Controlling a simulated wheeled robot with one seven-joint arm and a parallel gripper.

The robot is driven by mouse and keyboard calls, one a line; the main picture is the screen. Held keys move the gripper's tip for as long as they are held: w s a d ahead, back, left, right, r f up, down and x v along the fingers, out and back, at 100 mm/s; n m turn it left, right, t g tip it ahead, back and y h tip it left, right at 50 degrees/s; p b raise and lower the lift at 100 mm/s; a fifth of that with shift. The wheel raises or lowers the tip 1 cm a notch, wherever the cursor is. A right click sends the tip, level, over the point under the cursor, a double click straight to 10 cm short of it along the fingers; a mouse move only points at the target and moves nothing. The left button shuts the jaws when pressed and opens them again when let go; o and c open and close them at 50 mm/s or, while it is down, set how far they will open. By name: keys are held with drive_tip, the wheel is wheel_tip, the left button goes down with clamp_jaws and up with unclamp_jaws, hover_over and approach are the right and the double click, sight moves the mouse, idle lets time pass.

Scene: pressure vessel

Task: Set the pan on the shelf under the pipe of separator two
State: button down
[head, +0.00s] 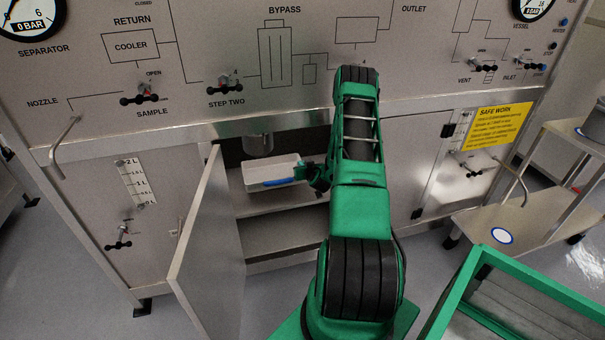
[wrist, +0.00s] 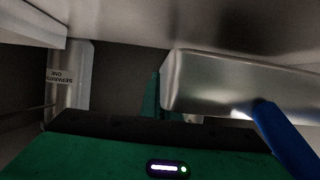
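The pan (head: 268,172) is a shallow pale metal tray with a blue handle. It sits inside the open cabinet in the head view, close over the upper shelf (head: 282,200); I cannot tell whether it touches. My gripper (head: 312,175) is at the pan's right end. In the wrist view the pan (wrist: 225,82) is close on the right, with its blue handle (wrist: 287,138) slanting down. A green finger (wrist: 150,98) shows beside its edge; the grip itself is hidden. A pipe (head: 258,144) hangs above the pan. A wrist-view pipe (wrist: 68,85) carries an upside-down "SEPARATOR ONE" label.
The cabinet door (head: 203,245) stands open at the left of the opening. A lower shelf (head: 275,236) looks empty where visible. My arm hides the opening's right part. A green-framed crate (head: 470,285) and a cart (head: 520,215) stand at the right.

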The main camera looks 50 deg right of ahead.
drive_tip(key=w+d+f, duration=0.2)
drive_tip(key=shift+w+d, duration=0.15)
drive_tip(key=shift+d, duration=0.25)
drive_tip(key=shift+f, duration=2.15)
drive_tip(key=c, duration=2)
unclamp_jaws()
drive_tip(key=v, duration=1.2)
